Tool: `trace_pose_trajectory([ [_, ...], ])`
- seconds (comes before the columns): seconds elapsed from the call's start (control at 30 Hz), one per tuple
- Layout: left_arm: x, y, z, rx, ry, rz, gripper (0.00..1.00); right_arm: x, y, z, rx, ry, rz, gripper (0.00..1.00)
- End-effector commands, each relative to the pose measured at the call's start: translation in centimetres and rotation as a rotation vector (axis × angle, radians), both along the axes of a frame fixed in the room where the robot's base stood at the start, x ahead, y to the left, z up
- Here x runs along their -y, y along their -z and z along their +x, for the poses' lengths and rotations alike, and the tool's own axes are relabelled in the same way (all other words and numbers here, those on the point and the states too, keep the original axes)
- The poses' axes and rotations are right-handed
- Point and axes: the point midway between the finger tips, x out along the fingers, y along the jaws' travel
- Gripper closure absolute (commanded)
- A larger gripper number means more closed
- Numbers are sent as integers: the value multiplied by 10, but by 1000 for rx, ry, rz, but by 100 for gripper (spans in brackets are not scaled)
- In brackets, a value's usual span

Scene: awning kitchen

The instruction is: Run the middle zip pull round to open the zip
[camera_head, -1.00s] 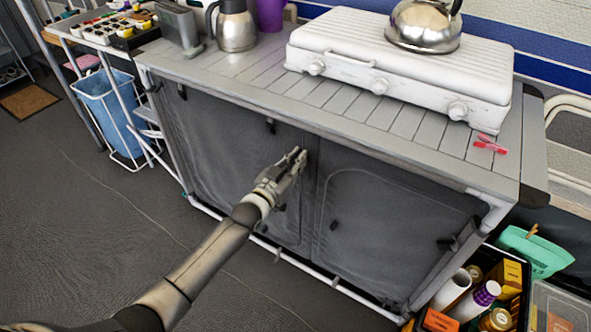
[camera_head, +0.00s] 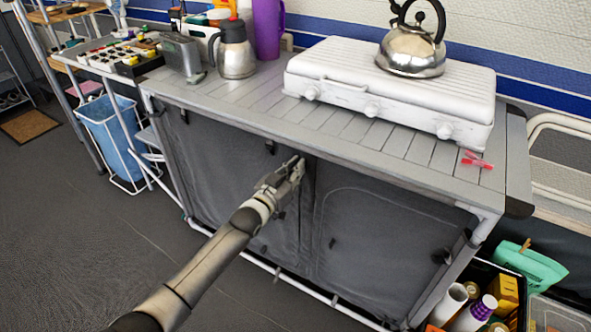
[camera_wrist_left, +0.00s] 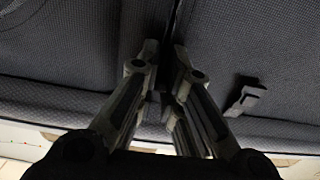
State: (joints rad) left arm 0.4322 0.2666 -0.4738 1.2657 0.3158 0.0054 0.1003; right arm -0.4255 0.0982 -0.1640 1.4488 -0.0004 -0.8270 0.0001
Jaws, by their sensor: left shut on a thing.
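The grey fabric cabinet front (camera_head: 385,235) hangs under the slatted counter, with two panels meeting at a central seam. My left gripper (camera_head: 299,163) is at the upper part of this seam, just below the counter edge. In the left wrist view its fingers (camera_wrist_left: 164,62) are close together at the seam, closed on the middle zip pull, which they mostly hide. A dark tab (camera_wrist_left: 246,95) shows on the fabric to the right of the fingers. Other dark tabs show on the left panel (camera_head: 269,147) and right panel (camera_head: 332,243). My right gripper is out of view.
A white stove (camera_head: 385,90) with a steel kettle (camera_head: 412,50), a steel jug (camera_head: 235,55) and red pegs (camera_head: 476,160) stand on the counter. A crate of bottles and boxes (camera_head: 480,310) is at the lower right.

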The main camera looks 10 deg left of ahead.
Motion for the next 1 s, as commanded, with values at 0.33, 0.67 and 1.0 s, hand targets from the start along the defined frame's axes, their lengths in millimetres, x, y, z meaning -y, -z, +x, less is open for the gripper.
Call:
trace_pose_trajectory([
  [0.33,0,-5,1,9,0,-3,69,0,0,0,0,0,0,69],
  [0.67,-2,-3,-5,7,0,-2,69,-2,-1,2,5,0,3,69],
  [1.0,-19,-2,-51,6,0,-2,69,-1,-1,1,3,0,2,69],
])
